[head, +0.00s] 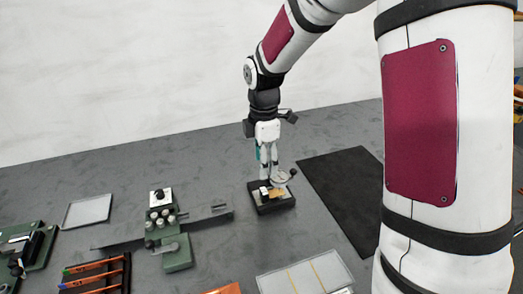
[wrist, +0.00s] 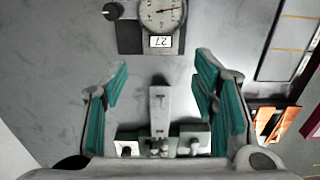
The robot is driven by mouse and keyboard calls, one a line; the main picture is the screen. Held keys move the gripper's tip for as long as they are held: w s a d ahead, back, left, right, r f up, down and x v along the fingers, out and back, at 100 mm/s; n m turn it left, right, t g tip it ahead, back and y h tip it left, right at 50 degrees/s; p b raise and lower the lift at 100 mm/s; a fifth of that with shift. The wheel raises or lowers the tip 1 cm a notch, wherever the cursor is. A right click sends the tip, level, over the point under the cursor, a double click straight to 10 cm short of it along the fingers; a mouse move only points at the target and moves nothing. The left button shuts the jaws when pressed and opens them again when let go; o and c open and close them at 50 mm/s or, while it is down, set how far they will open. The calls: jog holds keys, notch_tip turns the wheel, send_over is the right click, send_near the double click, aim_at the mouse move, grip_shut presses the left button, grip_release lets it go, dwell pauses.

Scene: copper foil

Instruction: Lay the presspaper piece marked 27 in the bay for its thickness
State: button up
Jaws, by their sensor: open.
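A dial gauge (head: 281,177) stands on a black base (head: 272,208). A small tan patch (head: 276,193), which may be the presspaper, shows on that base beside a white block. In the wrist view the dial (wrist: 163,13) is at the top edge, with a white label (wrist: 160,42) reading 27 just below it; I cannot tell whether the label is on the piece. My gripper (head: 267,172) points down over the gauge in the head view. A pale tray (head: 305,273) with yellow dividers forms bays at the front.
A green fixture (head: 177,252) with white knobs and a long grey bar stands left of the gauge. A black mat (head: 345,190) lies to the right. A pale empty tray (head: 87,211), a dark rack with orange tools (head: 95,275) and an orange object (head: 226,289) are also around.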

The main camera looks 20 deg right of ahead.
aim_at(263, 191)
notch_tip(263, 191, down, 11)
jog(key=shift+r, duration=0.1)
dwell(0.3)
jog(key=c, duration=1.3)
jog(key=shift+o, duration=0.2)
jog(key=shift+r, duration=0.1)
jog(key=shift+a, duration=2.7)
notch_tip(263, 191, up, 7)
jog(key=p, duration=0.3)
dwell(0.6)
